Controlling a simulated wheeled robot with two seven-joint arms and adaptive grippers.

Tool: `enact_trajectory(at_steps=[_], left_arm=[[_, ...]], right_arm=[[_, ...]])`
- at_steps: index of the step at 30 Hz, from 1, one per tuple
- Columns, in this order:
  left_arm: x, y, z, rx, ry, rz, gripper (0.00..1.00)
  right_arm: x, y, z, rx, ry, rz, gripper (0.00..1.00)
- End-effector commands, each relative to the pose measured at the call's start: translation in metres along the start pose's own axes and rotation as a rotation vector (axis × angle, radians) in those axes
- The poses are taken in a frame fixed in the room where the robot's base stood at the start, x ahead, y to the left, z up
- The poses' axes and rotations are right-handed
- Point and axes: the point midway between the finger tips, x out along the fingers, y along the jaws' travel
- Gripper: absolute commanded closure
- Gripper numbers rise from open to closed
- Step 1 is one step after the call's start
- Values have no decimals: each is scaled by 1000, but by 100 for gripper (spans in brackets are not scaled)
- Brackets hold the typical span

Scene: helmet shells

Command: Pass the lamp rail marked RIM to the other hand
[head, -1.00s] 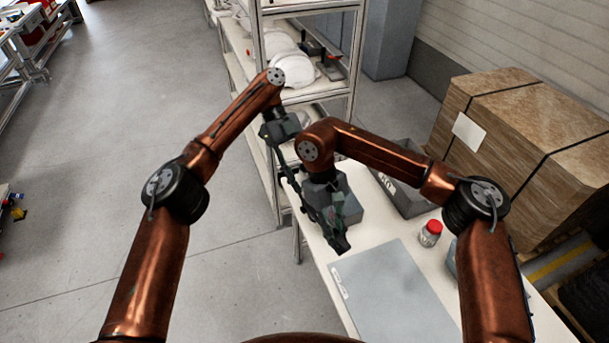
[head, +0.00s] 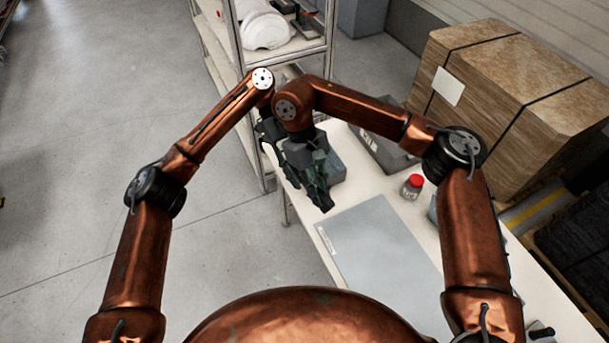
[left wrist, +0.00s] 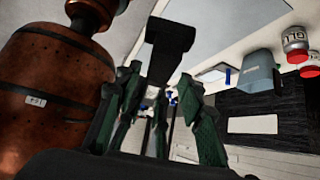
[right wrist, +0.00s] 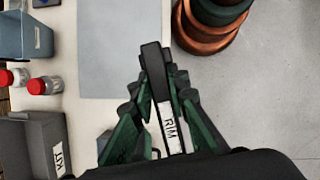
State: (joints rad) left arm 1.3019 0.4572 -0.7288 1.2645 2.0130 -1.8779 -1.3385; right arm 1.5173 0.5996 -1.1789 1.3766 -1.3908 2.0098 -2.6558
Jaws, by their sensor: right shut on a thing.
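The lamp rail (right wrist: 168,112) is a dark bar with a white label reading RIM. In the right wrist view my right gripper (right wrist: 157,82) is shut on it, with the label between the fingers. My left gripper (left wrist: 163,75) is open. In its wrist view a dark bar end, seemingly the rail, stands up between its spread fingers; contact cannot be told. In the head view the left gripper (head: 268,132) is partly hidden behind the right arm.
On the white table (head: 305,203) lie a grey mat (head: 375,255), a red-lidded jar (head: 412,188) and a grey bin (head: 383,150). A shelf rack with white helmet shells (head: 265,28) stands behind. Strapped cartons (head: 510,95) stand at right. Floor at left is clear.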

Motion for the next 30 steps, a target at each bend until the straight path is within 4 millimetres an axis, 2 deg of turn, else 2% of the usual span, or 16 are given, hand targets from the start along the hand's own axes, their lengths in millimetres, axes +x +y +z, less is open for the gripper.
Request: enact_trajectory(at_steps=[4,13,28,30], left_arm=[[8,0,0,1,0,0,64],[10,0,0,0,1,0,64],[9,0,0,0,1,-3,99],[9,-1,0,0,1,-4,100]], right_arm=[[0,0,0,0,0,0,100],[0,0,0,0,0,0,100],[0,-1,0,-3,0,-1,100],[0,-2,0,-5,0,-2,100]])
